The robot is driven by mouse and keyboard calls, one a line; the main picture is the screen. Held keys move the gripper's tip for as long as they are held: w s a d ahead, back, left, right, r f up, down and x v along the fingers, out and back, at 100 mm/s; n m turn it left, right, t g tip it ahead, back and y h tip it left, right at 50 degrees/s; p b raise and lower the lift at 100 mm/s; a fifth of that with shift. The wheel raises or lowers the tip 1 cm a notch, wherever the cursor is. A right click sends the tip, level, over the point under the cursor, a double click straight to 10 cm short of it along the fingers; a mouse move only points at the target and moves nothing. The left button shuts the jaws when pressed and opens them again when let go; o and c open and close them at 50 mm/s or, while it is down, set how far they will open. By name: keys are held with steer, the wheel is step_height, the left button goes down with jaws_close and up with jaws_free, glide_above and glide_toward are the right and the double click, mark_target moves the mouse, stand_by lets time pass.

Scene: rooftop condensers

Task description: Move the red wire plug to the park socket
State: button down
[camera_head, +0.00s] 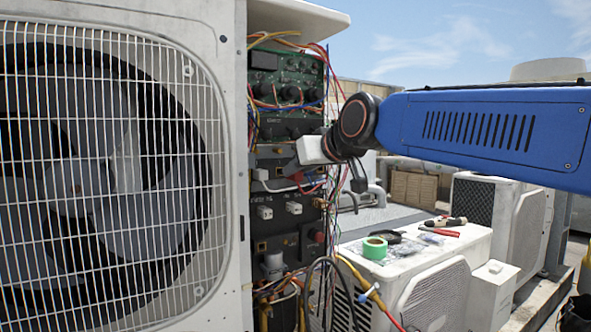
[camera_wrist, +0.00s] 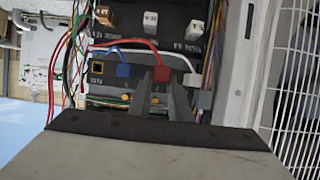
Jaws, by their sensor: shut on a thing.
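The red wire plug (camera_wrist: 162,74) sits between the fingertips of my gripper (camera_wrist: 158,82) in the wrist view, at a row of sockets on a dark panel. Its red wire (camera_wrist: 130,45) arches away to the left. My gripper is shut on it. An empty, gold-rimmed square socket (camera_wrist: 97,67) is at the left end of this row, with a small label that seems to read PARK upside down. In the head view my gripper (camera_head: 288,160) reaches into the cabinet. Whether the plug is fully seated in its socket is hidden.
A blue plug (camera_wrist: 124,70) stands between the red plug and the empty socket. A white plug (camera_wrist: 192,79) is on the other side, close by. Loose wires (camera_wrist: 68,55) hang along the panel edge. The fan grille (camera_head: 110,170) stands left of the cabinet.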

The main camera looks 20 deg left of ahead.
steer(key=shift+s+d, duration=0.9)
steer(key=shift+d, duration=0.15)
